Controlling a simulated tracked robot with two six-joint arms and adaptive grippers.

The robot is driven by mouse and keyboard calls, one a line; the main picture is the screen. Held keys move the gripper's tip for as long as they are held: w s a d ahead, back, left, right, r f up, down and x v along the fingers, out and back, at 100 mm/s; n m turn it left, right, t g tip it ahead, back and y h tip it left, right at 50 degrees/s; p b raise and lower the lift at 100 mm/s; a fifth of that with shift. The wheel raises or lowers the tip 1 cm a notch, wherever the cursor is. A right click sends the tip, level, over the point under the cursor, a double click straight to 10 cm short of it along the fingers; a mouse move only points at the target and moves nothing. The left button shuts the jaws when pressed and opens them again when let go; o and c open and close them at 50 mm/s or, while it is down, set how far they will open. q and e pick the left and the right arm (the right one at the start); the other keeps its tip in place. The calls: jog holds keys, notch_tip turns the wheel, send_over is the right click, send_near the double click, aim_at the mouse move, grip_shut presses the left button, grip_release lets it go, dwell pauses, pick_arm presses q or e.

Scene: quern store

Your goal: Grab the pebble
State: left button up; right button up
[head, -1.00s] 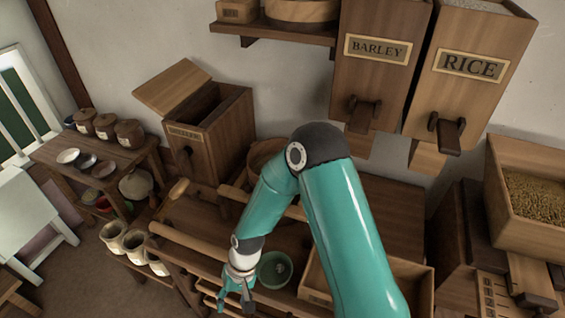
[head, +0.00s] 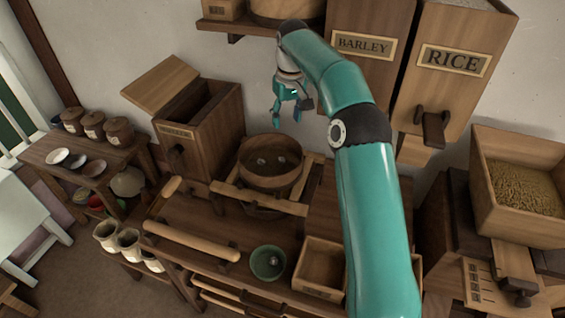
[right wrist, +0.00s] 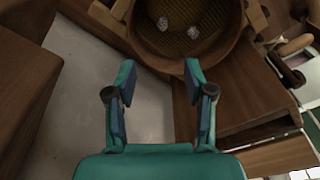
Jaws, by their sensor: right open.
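Two small pale grey pebbles lie inside the round wooden sieve (head: 270,181), one on the left (head: 261,161) and one on the right (head: 282,161). The right wrist view shows the left pebble (right wrist: 163,23) and the right pebble (right wrist: 192,32) apart on the sieve's mesh. I cannot tell which one the task means. My right gripper (head: 286,115) is open and empty, raised above the sieve near the wall. In the right wrist view its fingers (right wrist: 158,82) are spread, short of the sieve. My left gripper is not in view.
The sieve rests on wooden rails over the bench. A green bowl (head: 267,262) and an open wooden box (head: 320,268) stand in front. The lidded bin (head: 205,135) is left of the sieve; barley (head: 368,50) and rice (head: 452,75) hoppers hang at the right.

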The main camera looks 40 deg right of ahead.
send_over(282, 159)
jog(key=f, duration=1)
jog(key=shift+s+d+f, duration=0.15)
jog(key=shift+s+d, duration=0.05)
jog(key=shift+s, duration=0.1)
jog(key=shift+w+a+f+p, duration=0.15)
jog(key=shift+f+p, duration=0.1)
jog(key=shift+f, duration=1.15)
jog(key=shift+w+f+p, duration=0.15)
jog(key=shift+f+p, duration=0.05)
jog(key=shift+f, duration=1.2)
jog(key=c, duration=0.9)
